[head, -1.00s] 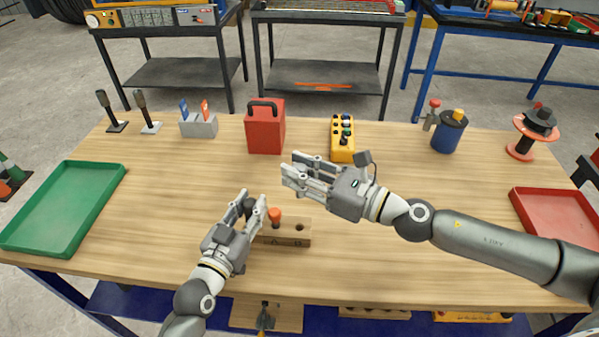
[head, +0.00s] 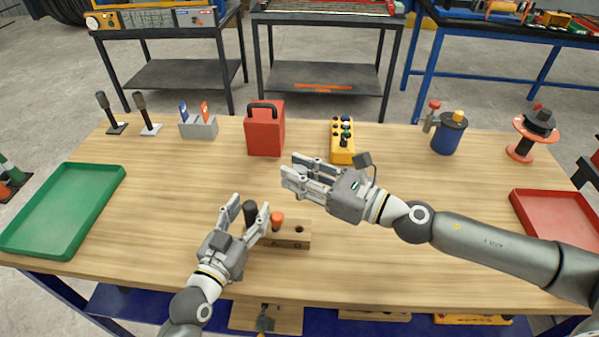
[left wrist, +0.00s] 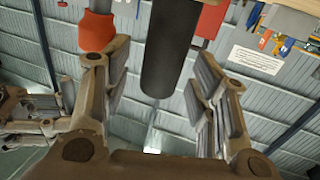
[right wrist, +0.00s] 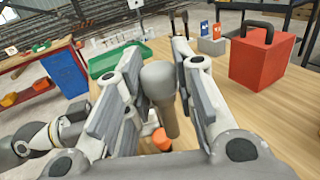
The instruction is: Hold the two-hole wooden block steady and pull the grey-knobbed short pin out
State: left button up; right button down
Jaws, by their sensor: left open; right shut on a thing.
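The two-hole wooden block (head: 293,243) lies on the table, with an open empty hole at its right. An orange-knobbed pin (head: 277,220) stands in its other hole. My left gripper (head: 248,211) is open at the block's left end, its fingers on either side of a dark upright cylinder (head: 250,213), which also shows in the left wrist view (left wrist: 172,45). Its lower part is hidden. My right gripper (head: 303,178) is shut on the grey-knobbed short pin (right wrist: 159,82), held above and behind the block. The pin's shaft hangs clear in the right wrist view.
A red box (head: 265,135) and a yellow control box (head: 342,141) stand behind my right gripper. A green tray (head: 62,247) is at the left and a red tray (head: 562,216) at the right. The table between the green tray and my left gripper is clear.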

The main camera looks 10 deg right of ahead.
pick_arm(q)
jog(key=v, duration=1.1)
pick_arm(e)
jog(key=shift+r, duration=0.1)
